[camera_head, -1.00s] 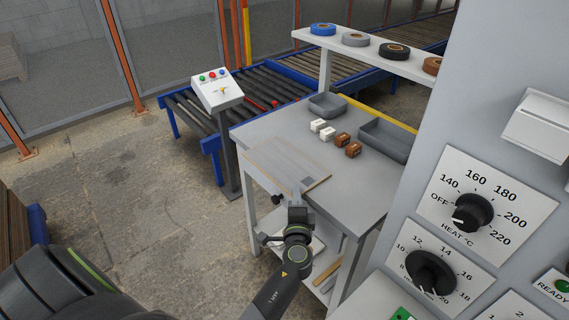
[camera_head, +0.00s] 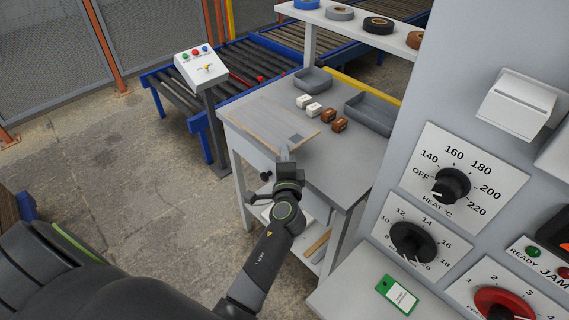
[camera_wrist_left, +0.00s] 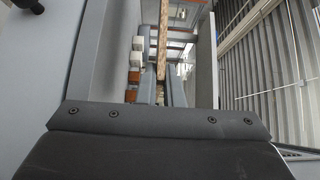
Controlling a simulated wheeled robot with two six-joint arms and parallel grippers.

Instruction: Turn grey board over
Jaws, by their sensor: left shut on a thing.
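The grey board (camera_head: 262,122) is a thin flat panel with a small dark square near one corner. In the head view it overlaps the left part of the table top, lying about level. My left gripper (camera_head: 284,156) is shut on its near edge. In the left wrist view the board (camera_wrist_left: 163,42) shows edge-on as a brown strip running between the two fingers (camera_wrist_left: 163,88). There it appears apart from the table surface, so it seems held above it. The board's underside is hidden in the head view. My right gripper is not in view.
The grey table (camera_head: 335,165) carries white blocks (camera_head: 308,105), brown blocks (camera_head: 333,119) and two grey trays (camera_head: 313,79) (camera_head: 372,113). A shelf with tape rolls (camera_head: 352,22) is above. A control box (camera_head: 198,65) and roller conveyor (camera_head: 245,60) stand behind. A machine panel (camera_head: 420,120) is at right.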

